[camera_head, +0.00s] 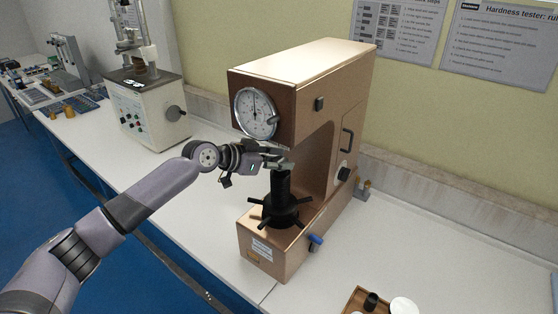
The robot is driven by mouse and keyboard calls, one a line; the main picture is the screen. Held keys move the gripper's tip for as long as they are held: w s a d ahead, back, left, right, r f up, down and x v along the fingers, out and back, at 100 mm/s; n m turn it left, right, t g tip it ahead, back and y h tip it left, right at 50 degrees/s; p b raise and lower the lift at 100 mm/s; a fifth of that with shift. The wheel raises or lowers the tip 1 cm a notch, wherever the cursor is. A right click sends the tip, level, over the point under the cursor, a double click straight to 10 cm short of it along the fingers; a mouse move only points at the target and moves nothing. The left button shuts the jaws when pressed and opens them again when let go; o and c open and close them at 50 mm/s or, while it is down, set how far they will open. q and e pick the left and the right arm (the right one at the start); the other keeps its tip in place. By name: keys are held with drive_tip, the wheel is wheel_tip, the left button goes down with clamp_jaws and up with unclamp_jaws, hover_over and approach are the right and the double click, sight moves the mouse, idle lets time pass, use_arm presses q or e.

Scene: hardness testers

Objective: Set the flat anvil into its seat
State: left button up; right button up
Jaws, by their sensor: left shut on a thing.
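The copper-coloured hardness tester (302,80) stands on the white bench with its dial facing me. Its black elevating screw (282,184) rises upright from a spoked handwheel (281,211); the seat at its top is hidden from this angle. My left gripper (276,161) reaches in from the left, below the tester's head, and is shut on a small grey piece, seemingly the flat anvil (286,166). This piece is right at the screw's top; whether it is seated or just above cannot be told. My right gripper is not in view.
A wooden tray (352,303) with a black cylinder (371,301) and a white round piece (403,306) lies at the bottom edge. A blue-handled lever (315,239) sticks out of the tester's base. Another tester (148,105) stands at left.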

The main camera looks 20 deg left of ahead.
use_arm(q)
drive_tip(key=shift+f, duration=0.2)
drive_tip(key=o, duration=1.2)
drive_tip(key=shift+c, duration=0.2)
drive_tip(key=shift+f, duration=0.1)
drive_tip(key=shift+c, duration=1.1)
drive_tip(key=s+a+b, duration=0.1)
drive_tip(key=s+a, duration=0.3)
drive_tip(key=s, duration=0.1)
drive_tip(key=shift+s+a+r, duration=0.2)
drive_tip(key=shift+r, duration=0.05)
